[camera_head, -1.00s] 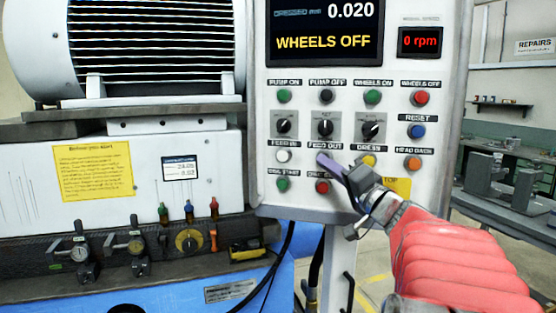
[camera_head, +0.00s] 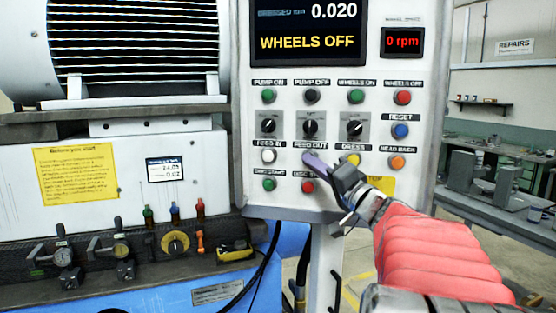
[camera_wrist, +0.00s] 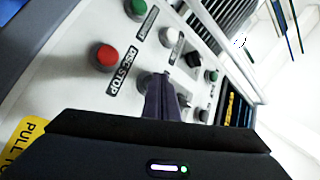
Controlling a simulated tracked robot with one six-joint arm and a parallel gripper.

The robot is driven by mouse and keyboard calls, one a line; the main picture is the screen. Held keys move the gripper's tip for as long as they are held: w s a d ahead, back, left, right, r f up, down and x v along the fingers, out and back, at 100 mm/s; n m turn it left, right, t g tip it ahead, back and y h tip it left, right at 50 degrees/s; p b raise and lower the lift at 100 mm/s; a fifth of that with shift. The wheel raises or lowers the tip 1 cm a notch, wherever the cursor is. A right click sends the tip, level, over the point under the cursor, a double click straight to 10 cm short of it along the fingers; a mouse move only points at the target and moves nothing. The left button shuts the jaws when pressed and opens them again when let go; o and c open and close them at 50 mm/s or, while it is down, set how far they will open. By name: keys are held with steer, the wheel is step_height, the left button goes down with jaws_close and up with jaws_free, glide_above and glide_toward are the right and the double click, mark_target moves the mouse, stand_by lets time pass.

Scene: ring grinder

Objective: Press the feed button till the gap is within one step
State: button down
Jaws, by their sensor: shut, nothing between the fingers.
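The white FEED IN button (camera_head: 268,156) is uncovered on the control panel (camera_head: 330,205); it also shows in the wrist view (camera_wrist: 170,37). My gripper (camera_head: 308,158) is shut and empty. The panel screen (camera_head: 318,30) reads 0.020 and WHEELS OFF. A small gap display (camera_head: 165,170) on the machine has digits too small to read surely.
The red DISC STOP button (camera_head: 307,187) is just below my fingertips, and the yellow DRESS button (camera_head: 352,159) is close to their right. Three selector knobs sit above, including the middle one (camera_head: 310,126). The speed readout (camera_head: 402,41) says 0 rpm.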

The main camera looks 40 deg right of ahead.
steer(key=shift+w+d, duration=0.1)
steer(key=shift+d, duration=0.05)
stand_by(0.3)
steer(key=shift+s+a, duration=0.6)
steer(key=shift+a, duration=0.1)
steer(key=shift+s+a, duration=0.1)
stand_by(0.3)
steer(key=s+a, duration=0.3)
steer(key=shift+a, duration=0.3)
stand_by(0.8)
